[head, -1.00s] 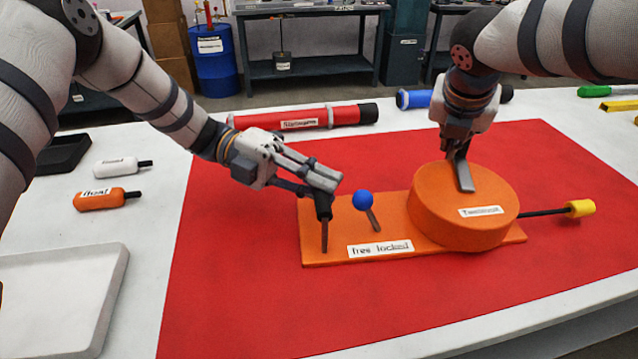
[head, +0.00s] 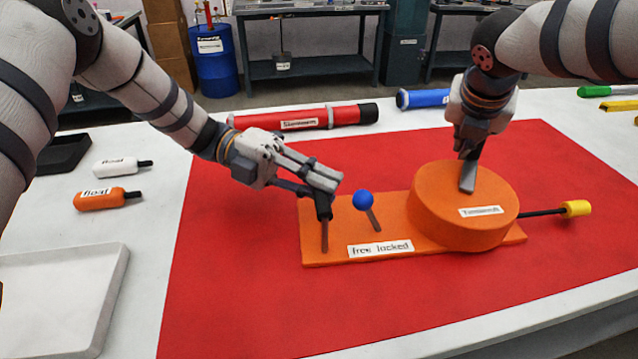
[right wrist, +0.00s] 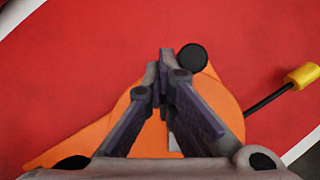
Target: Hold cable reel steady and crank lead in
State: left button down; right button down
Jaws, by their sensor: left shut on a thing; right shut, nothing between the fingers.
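The cable reel is a round orange drum (head: 462,205) on a flat orange base (head: 330,252) labelled "free locked". A black rod with a yellow knob (head: 575,209) sticks out to its right; the knob also shows in the right wrist view (right wrist: 302,76). A lever with a blue ball (head: 363,201) leans on the base. My left gripper (head: 322,196) is shut on the dark top of an upright post (head: 324,234) at the base's left end. My right gripper (head: 468,186) is shut and empty, its tips at the drum's top; contact is unclear.
A red mat (head: 230,300) lies under the reel, with free room in front. Red (head: 300,118) and blue (head: 425,98) tubes lie behind. White (head: 122,166) and orange (head: 105,198) floats and a pale tray (head: 110,300) are left. A black disc (right wrist: 192,57) shows by the drum's edge.

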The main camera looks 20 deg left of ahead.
jog(key=shift+w+d, duration=0.15)
jog(key=shift+d, duration=0.2)
jog(key=shift+w+d, duration=0.15)
jog(key=shift+d, duration=0.6)
jog(key=shift+d, duration=0.1)
jog(key=shift+d, duration=0.65)
